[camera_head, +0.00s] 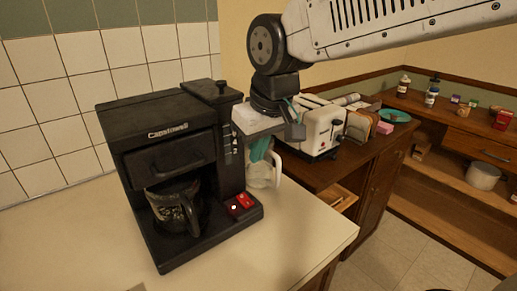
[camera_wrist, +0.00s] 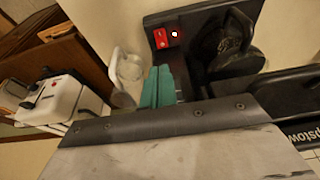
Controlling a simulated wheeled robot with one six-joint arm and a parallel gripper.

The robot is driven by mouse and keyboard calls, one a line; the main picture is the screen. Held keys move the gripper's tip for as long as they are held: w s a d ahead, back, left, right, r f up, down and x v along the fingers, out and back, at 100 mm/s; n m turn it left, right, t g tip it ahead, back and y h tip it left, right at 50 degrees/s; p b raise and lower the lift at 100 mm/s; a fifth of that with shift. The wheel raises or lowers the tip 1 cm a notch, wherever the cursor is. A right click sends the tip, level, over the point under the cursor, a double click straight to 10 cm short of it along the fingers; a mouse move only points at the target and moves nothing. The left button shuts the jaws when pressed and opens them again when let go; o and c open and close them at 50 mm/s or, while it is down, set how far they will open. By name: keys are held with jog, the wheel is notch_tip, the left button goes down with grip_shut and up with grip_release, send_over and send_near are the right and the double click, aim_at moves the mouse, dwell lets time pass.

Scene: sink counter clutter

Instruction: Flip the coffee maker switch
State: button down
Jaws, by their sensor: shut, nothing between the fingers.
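The black coffee maker (camera_head: 160,125) stands on the counter, with a dark glass pot (camera_head: 178,212) on its base. Its red switch (camera_head: 244,201) is on the right front of the base, beside a small glowing red light (camera_head: 234,208). In the wrist view the switch (camera_wrist: 161,38) shows beyond the fingertips, with the light just right of it. My gripper (camera_head: 261,150), with teal fingers, is shut and empty. It hangs to the right of the coffee maker, above the switch and apart from it. In the wrist view the shut fingers (camera_wrist: 158,84) point toward the base.
A white jug-like container with a handle (camera_head: 276,168) stands right behind my fingers; it also shows in the wrist view (camera_wrist: 128,70). A white toaster (camera_head: 322,128) is farther back on a wooden cabinet. The counter (camera_head: 285,245) in front and to the right is clear.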

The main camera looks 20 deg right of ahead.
aim_at(240, 196)
jog(key=shift+w+a+r, duration=0.2)
jog(key=shift+w+a, duration=0.35)
jog(key=shift+f, duration=0.1)
jog(key=x, duration=1.4)
